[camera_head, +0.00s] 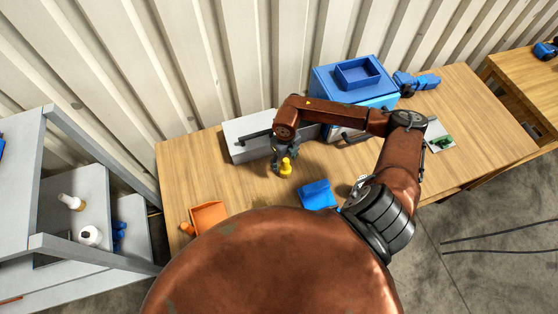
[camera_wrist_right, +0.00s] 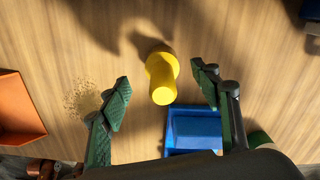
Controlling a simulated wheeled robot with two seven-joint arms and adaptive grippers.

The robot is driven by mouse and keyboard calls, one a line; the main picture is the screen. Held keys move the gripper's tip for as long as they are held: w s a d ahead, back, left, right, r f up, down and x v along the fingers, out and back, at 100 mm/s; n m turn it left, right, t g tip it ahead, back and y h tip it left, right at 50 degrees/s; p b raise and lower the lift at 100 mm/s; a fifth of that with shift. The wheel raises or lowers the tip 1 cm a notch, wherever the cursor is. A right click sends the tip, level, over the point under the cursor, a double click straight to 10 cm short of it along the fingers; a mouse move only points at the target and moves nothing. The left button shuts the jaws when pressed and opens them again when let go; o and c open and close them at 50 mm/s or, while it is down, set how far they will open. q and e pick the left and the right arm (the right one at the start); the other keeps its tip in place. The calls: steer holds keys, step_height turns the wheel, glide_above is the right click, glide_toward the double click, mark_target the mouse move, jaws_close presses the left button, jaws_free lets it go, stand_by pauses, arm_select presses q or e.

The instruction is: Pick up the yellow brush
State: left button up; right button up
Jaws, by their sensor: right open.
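The yellow brush (camera_head: 286,168) stands upright on the wooden table, in front of the grey box. In the right wrist view the yellow brush (camera_wrist_right: 161,78) shows end-on, between the two fingers and a little beyond their tips. My right gripper (camera_head: 281,159) is above and around its top in the head view. In the wrist view my right gripper (camera_wrist_right: 161,88) is open, with green-padded fingers apart on both sides of the brush and no visible contact. My left gripper is not in view.
A blue tray (camera_head: 317,194) lies just right of the brush, an orange dustpan (camera_head: 208,215) to the left. Crumbs (camera_wrist_right: 82,100) lie near the left finger. Behind stand a grey box (camera_head: 245,128) and a blue case (camera_head: 326,88). The table's right part is mostly clear.

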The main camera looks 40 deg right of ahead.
mark_target(286, 170)
steer(key=shift+s+f, duration=0.5)
steer(key=shift+f, duration=0.25)
steer(key=shift+w+f+p, duration=0.25)
steer(key=shift+f+p, duration=0.55)
steer(key=shift+f, duration=0.4)
step_height(286, 170, down, 3)
steer(key=shift+s+d+p, duration=0.1)
steer(key=shift+p, duration=0.2)
steer(key=c, duration=1.1)
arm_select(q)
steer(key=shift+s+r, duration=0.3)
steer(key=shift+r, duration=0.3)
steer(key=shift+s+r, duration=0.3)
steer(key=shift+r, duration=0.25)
arm_select(e)
steer(key=shift+c, duration=0.7)
